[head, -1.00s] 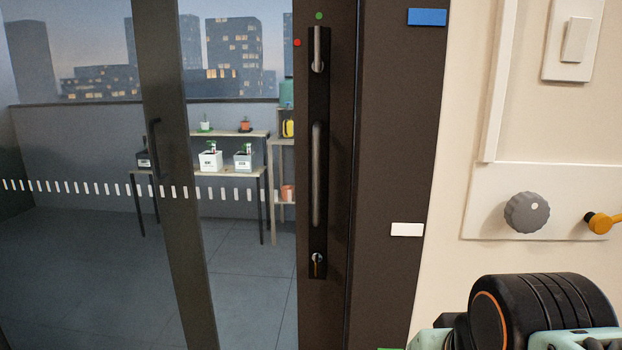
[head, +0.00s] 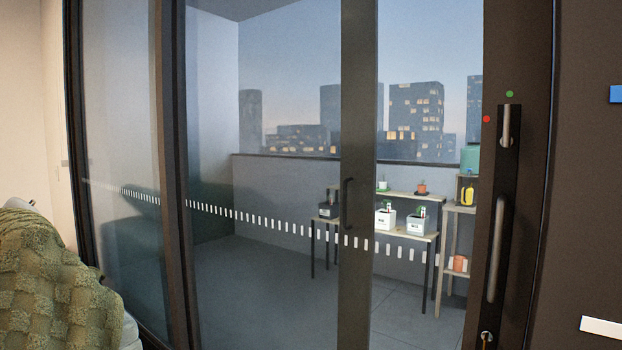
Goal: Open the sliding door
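The sliding door is a dark-framed glass panel (head: 430,70) in the head view. Its right stile (head: 528,150) stands against the dark frame at the right, with no gap that I can see. A long vertical pull handle (head: 497,250) is on that stile. Above it is a metal lever (head: 506,125), pointing up, with a green dot (head: 510,94) and a red dot (head: 487,119) near it. A small lock or key piece (head: 486,338) shows below, partly cut off. A thin dark handle (head: 347,203) is on the middle stile (head: 358,110). My gripper is not in view.
A sofa with a green knitted blanket (head: 50,290) stands at the lower left. Through the glass, a balcony has shelves (head: 405,195) with potted plants. A blue tag (head: 616,94) and a white tag (head: 603,327) are on the dark frame at right.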

